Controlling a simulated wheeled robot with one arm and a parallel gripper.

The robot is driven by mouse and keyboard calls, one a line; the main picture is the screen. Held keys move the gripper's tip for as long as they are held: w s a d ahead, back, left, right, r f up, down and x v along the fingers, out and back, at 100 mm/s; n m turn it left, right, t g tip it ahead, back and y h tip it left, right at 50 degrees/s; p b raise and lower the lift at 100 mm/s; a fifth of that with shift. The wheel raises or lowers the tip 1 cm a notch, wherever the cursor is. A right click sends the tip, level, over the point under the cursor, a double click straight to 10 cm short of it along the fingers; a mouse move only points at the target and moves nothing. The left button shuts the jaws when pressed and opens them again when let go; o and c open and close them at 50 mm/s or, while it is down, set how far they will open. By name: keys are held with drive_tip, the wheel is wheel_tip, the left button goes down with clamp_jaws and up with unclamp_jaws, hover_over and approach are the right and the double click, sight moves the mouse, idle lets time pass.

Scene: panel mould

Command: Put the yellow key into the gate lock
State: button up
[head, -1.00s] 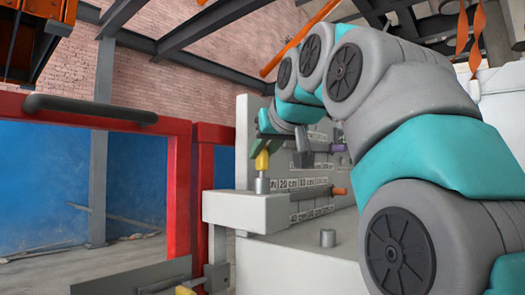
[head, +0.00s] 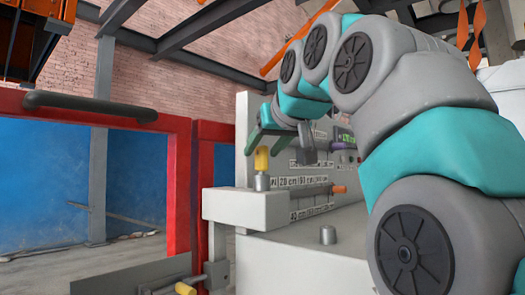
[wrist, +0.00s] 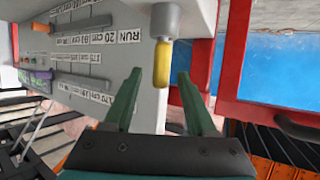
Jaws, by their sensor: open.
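The yellow key (head: 262,159) stands upright in a grey cylinder (head: 262,183) on the white ledge beside the red gate post. In the wrist view the key (wrist: 162,64) shows with its lower end in the grey cylinder (wrist: 166,20). My gripper (head: 257,137) is open and empty, just above and behind the key in the head view. In the wrist view the key appears between and beyond the two green fingertips of my gripper (wrist: 158,75), with gaps on both sides. Neither finger appears to touch it.
The white panel (head: 243,120) with sliders and labels rises behind the ledge (head: 235,208). The red gate (head: 180,185) is at left, with a yellow-ended bolt (head: 185,289) low down.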

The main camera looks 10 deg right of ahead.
drive_tip(key=v, duration=0.6)
drive_tip(key=shift+s+r, duration=0.15)
drive_tip(key=shift+s, duration=0.15)
